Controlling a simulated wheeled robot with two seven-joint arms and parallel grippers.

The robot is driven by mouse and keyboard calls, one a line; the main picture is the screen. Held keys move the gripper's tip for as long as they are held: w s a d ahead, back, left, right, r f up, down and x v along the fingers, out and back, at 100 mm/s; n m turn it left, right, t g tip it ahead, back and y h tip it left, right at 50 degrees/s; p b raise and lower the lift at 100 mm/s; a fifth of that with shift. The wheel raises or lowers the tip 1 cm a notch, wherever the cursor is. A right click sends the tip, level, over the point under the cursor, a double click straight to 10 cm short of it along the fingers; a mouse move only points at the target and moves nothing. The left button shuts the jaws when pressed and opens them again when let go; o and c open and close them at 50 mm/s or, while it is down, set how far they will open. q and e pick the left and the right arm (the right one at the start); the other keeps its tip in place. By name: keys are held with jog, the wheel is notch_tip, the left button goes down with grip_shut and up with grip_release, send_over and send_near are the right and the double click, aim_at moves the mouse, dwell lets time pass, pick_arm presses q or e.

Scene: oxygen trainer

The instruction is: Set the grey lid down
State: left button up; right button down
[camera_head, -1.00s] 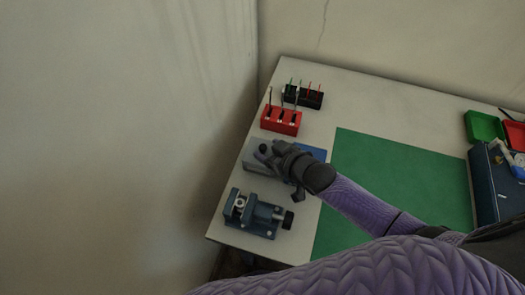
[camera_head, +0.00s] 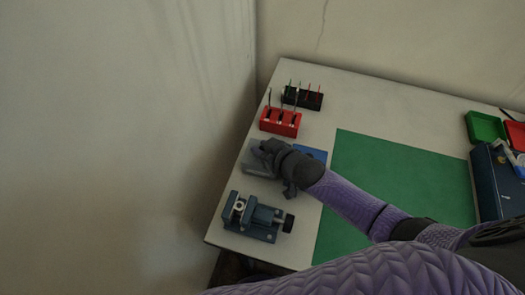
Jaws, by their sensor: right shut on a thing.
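The grey lid (camera_head: 257,166) is at the left side of the table, between the red block and the vise. My right gripper (camera_head: 265,152) is over it, shut on it, with the fingers largely hidden by the wrist. I cannot tell whether the lid touches the table or is slightly above it. My left gripper is not in view.
A blue vise (camera_head: 256,217) stands in front of the lid. A red tool block (camera_head: 281,122) and a black holder (camera_head: 302,98) are behind. A blue item (camera_head: 312,153) lies beside my wrist. The green mat (camera_head: 390,180) is clear apart from my arm. A blue toolbox (camera_head: 493,182) stands right.

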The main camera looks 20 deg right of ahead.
jog(key=shift+r, duration=0.15)
notch_tip(320, 180, up, 9)
jog(key=p, duration=0.4)
jog(key=shift+r, duration=0.35)
jog(key=shift+w+d+b, duration=0.1)
jog(key=shift+b, duration=0.2)
jog(key=s+d+r+n+g+y+b, duration=0.2)
jog(key=s+r+n+g+y+b, duration=0.2)
jog(key=s+b, duration=0.4)
jog(key=r+n+y+b, duration=0.1)
jog(key=n+b, duration=0.1)
jog(key=b, duration=0.1)
jog(key=shift+s, duration=0.25)
jog(key=shift+a+r, duration=0.1)
jog(key=shift+r, duration=0.05)
